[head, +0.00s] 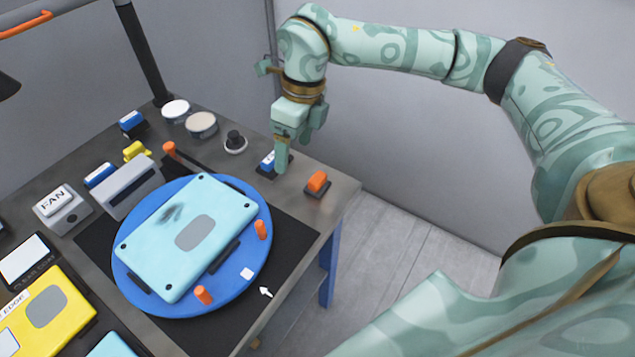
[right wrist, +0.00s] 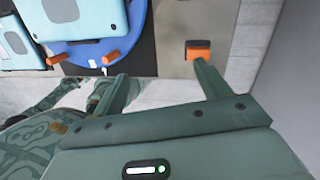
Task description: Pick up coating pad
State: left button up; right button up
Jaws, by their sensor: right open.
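I cannot tell for sure which thing is the coating pad. A small blue block with a white mark (head: 266,160) sits in a dark holder on the bench, right beside my right gripper and partly hidden by it. An orange block (head: 317,181) sits in a dark holder near the bench's right edge; it also shows in the right wrist view (right wrist: 198,49), beyond one fingertip. My right gripper (head: 282,160) points down over the bench's back right part. In the right wrist view its fingers (right wrist: 161,84) are spread with nothing between them. My left gripper is out of view.
A light-blue panel (head: 155,245) with a dark smudge lies on the round blue turntable (head: 259,209), beside orange pegs. A yellow panel (head: 75,318) lies front left.

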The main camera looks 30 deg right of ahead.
jog(key=r+m+h, duration=0.2)
send_over(317, 178)
notch_tip(317, 178, down, 10)
jog(key=shift+s+d+f+b, duration=0.1)
jog(key=shift+d+b, duration=0.05)
jog(key=shift+b, duration=1.1)
jog(key=f+b, duration=0.2)
jog(key=f, duration=0.4)
jog(key=shift+w+f, duration=0.1)
jog(key=shift+w, duration=0.1)
jog(key=c, duration=1.1)
